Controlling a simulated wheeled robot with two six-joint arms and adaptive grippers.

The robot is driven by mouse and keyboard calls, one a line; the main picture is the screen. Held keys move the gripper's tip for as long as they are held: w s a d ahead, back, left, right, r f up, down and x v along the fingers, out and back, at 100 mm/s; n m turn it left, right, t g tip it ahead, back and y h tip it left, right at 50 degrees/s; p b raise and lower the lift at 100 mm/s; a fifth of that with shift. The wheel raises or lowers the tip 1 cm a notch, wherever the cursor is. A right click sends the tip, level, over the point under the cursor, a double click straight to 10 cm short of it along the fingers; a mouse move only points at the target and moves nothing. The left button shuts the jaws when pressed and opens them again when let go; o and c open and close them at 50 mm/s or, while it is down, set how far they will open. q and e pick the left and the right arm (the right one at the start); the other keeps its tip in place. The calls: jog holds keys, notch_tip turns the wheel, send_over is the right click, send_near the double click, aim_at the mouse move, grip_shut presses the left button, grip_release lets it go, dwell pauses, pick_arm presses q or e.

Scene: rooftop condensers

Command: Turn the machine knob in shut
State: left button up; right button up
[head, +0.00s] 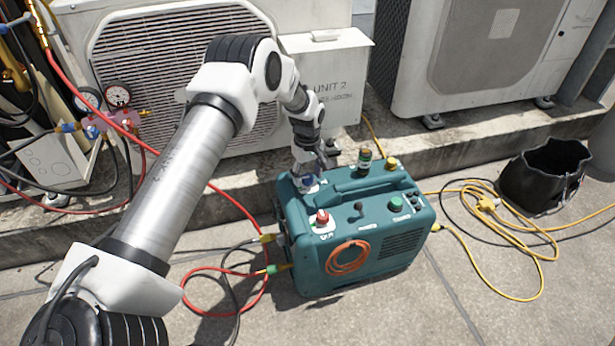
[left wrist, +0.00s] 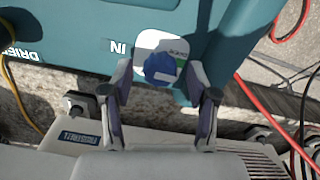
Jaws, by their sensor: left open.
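The teal machine (head: 350,235) stands on the paving. A pale mark shows on the knob. My left gripper (left wrist: 167,85) is open, with one finger on either side of the blue knob; I cannot tell whether either finger touches it. In the head view the left gripper (head: 309,172) comes down over the machine's back left corner and partly hides the knob. A separate red knob (head: 321,217) is at the front left corner.
A black toggle (head: 358,207), a green button (head: 396,203) and a yellow cap (head: 391,163) are on the machine's top. Red and yellow hoses (head: 505,215) lie around it.

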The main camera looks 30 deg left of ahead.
pick_arm(q)
grip_shut()
jog(key=shift+r+m+p, duration=0.2)
jog(key=shift+m+p, duration=0.9)
jog(key=shift+p, duration=0.15)
jog(key=m+p, duration=0.2)
jog(key=m, duration=0.1)
jog(key=shift+m, duration=0.3)
jog(key=m+p, duration=0.1)
jog(key=m, duration=0.1)
jog(key=shift+f+m, duration=0.15)
jog(key=shift+m, duration=0.15)
jog(key=m, duration=0.2)
jog(key=shift+m+p, duration=0.3)
jog(key=shift+m, duration=0.1)
jog(key=m, duration=0.6)
jog(key=shift+s+f, duration=0.1)
